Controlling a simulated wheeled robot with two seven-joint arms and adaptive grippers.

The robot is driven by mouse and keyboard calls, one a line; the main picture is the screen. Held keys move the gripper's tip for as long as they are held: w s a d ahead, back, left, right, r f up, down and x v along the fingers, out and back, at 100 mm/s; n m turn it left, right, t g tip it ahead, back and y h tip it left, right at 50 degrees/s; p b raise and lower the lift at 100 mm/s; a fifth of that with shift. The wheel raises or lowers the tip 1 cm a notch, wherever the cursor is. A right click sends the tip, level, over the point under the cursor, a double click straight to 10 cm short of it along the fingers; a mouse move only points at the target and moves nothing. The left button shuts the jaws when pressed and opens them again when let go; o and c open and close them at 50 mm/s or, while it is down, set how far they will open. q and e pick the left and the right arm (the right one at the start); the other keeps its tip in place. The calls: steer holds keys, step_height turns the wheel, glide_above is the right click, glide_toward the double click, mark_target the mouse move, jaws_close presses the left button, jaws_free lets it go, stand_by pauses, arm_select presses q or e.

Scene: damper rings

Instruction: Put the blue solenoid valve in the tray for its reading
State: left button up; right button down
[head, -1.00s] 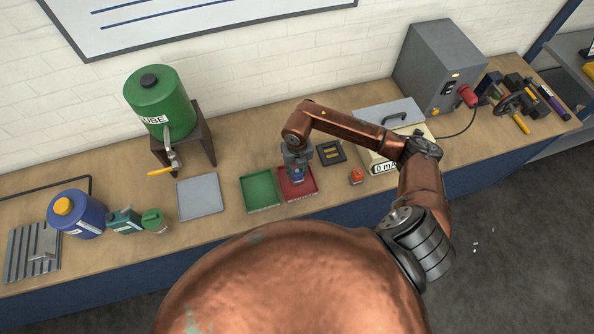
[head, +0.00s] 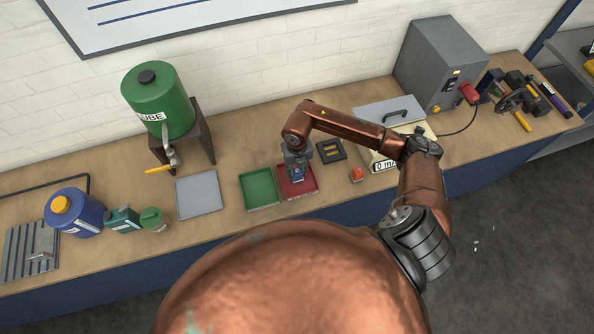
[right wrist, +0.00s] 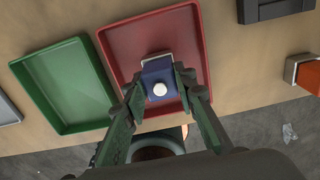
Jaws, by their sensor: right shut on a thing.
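The blue solenoid valve (right wrist: 159,84) is between the fingers of my right gripper (right wrist: 158,92), which is shut on it. In the right wrist view it shows a white round stub and a pale plate at its far side. It is over the red tray (right wrist: 128,46), inside its outline; I cannot tell whether it touches the tray floor. In the head view the valve (head: 297,174) shows small and blue under my right gripper (head: 297,168), above the red tray (head: 310,183). The green tray (head: 259,188) lies just left of it. My left gripper is not in view.
An orange-topped valve (head: 357,174) stands right of the red tray, near a meter box (head: 382,164). A black fixture (head: 331,151) lies behind. A grey plate (head: 199,195) and green lube drum (head: 158,100) are to the left.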

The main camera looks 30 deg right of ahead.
steer(key=shift+f, duration=0.25)
steer(key=c, duration=1.5)
jaws_free()
step_height(320, 180, up, 12)
jaws_close()
stand_by(1.2)
